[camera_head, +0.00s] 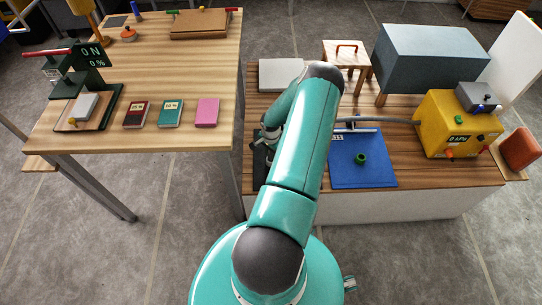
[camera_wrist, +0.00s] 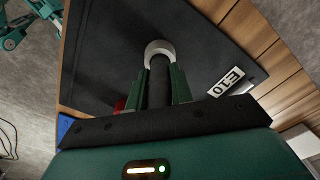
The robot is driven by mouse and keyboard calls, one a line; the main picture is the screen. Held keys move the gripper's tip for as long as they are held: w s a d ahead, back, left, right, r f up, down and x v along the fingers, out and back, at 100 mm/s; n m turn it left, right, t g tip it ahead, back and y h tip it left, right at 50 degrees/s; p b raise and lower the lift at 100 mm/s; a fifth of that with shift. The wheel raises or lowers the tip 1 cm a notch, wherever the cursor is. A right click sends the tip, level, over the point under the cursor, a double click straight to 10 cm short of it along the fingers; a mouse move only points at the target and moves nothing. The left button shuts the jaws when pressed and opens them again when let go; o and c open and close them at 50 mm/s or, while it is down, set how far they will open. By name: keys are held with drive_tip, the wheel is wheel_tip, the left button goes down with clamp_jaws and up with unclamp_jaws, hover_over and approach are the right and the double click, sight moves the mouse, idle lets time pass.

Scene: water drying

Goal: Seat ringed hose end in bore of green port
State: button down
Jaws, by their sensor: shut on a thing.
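In the wrist view my gripper (camera_wrist: 158,82) has its two green fingers closed around a dark hose end (camera_wrist: 160,72). A pale grey ring (camera_wrist: 160,46) shows at the far tip of the hose end, over a dark panel. In the head view my gripper is mostly hidden by my teal arm, at its left side. The green port (camera_head: 361,159) stands on a blue mat (camera_head: 372,178) to the right of my arm, apart from it. Its bore is too small to make out. The grey hose (camera_head: 395,122) runs left from the yellow machine (camera_head: 458,125) and passes behind my arm.
A dark panel (camera_wrist: 110,45) marked E10 lies below my gripper. A grey box (camera_head: 440,55) and a wooden stool (camera_head: 345,53) stand at the back of the low bench. A higher table (camera_head: 180,90) with booklets and a green press is on the left.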

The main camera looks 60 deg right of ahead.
drive_tip(key=shift+r, duration=0.85)
drive_tip(key=s+a+r, duration=0.4)
drive_tip(key=s+r, duration=0.7)
drive_tip(key=s, duration=0.2)
drive_tip(key=shift+s+a+r, duration=0.15)
drive_tip(key=shift+s, duration=0.05)
